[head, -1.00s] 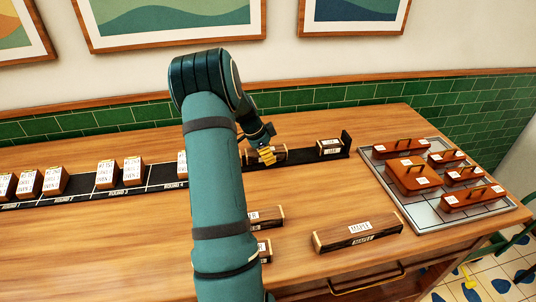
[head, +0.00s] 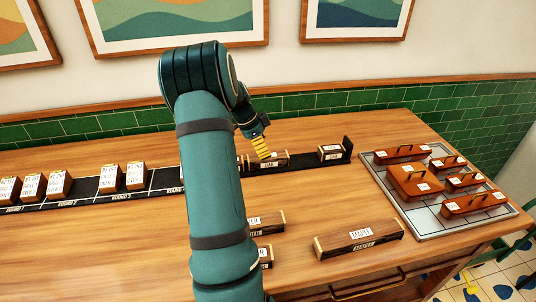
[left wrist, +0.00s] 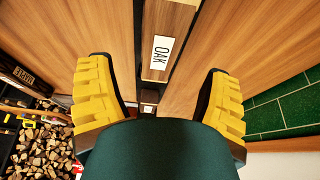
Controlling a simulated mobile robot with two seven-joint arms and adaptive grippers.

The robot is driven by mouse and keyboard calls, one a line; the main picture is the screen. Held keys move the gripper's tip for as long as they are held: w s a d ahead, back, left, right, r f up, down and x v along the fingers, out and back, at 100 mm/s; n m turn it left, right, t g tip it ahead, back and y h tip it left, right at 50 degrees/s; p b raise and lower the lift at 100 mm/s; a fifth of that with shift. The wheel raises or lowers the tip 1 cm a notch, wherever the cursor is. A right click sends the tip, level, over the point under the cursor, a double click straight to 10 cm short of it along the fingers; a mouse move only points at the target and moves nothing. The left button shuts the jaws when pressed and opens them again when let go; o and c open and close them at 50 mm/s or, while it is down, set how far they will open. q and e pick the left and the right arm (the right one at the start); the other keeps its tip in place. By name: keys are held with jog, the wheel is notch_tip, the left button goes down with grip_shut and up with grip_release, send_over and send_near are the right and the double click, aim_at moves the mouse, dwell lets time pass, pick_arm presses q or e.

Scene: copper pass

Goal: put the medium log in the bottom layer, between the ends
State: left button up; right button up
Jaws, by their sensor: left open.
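A medium-length log labelled OAK (head: 274,160) lies in the black rack (head: 302,160) at the back of the table. A short log (head: 331,152) stands at the rack's right end, with a gap between the two. Another piece (head: 240,163) shows at the log's left, mostly hidden by my arm. My left gripper (head: 262,147) is open just above the OAK log. In the left wrist view the OAK log (left wrist: 158,65) lies between the spread yellow fingers, apart from both. My right gripper is not in view.
A long MAPLE log (head: 358,238) and two partly hidden logs (head: 268,224) (head: 265,256) lie on the table in front. A grey tray (head: 425,225) with several brown handled boxes stands at right. A row of labelled blocks (head: 60,184) stands at left.

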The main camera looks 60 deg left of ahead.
pick_arm(q)
jog(key=v, duration=0.5)
jog(key=shift+s+r, duration=0.1)
jog(key=shift+r, duration=0.15)
jog(key=shift+f, duration=0.1)
dwell(0.3)
